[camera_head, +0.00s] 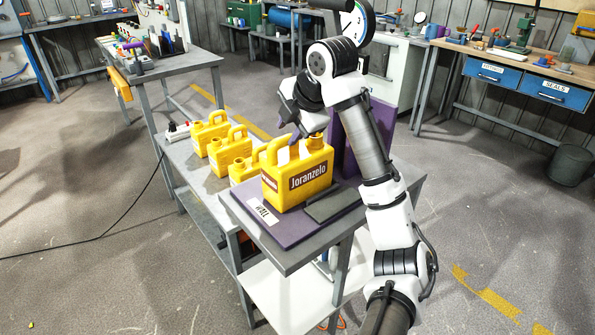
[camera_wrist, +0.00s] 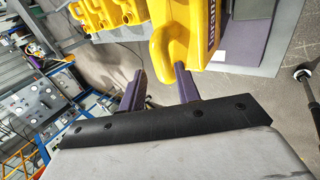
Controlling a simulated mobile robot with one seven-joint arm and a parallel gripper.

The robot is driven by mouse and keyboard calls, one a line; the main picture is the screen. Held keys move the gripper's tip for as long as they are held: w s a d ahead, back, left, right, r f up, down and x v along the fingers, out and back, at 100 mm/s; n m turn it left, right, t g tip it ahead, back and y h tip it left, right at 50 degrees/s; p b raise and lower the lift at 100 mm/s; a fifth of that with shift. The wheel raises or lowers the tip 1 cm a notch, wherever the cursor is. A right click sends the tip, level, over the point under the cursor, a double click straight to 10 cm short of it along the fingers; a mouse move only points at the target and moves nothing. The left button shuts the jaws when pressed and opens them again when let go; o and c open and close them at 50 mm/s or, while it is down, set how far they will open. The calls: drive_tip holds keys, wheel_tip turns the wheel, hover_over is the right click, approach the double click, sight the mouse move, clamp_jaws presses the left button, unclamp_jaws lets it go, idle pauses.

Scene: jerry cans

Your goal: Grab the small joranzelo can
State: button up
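A yellow can labelled "Joranzelo" (camera_head: 297,178) stands upright on a purple board (camera_head: 285,236) at the table's near end. Its handle is on the left and its spout on the right. In the wrist view, part of the can (camera_wrist: 196,40) and its rounded handle show at the top. My gripper (camera_wrist: 160,76) is open and empty; its two purple fingers are apart, with the handle end just beyond and roughly between the tips. I cannot tell whether they touch it.
Several other yellow cans (camera_head: 232,150) stand in a row behind the labelled one, their labels not readable. A purple upright panel (camera_head: 375,135) and a dark grey pad (camera_head: 331,205) are to the right. A white card (camera_head: 262,212) lies in front. A power strip (camera_head: 178,131) is at the far end.

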sight(286, 138)
drive_tip(key=shift+d+p+x, duration=0.2)
drive_tip(key=shift+p+x, duration=0.4)
drive_tip(key=shift+x, duration=2.05)
clamp_jaws()
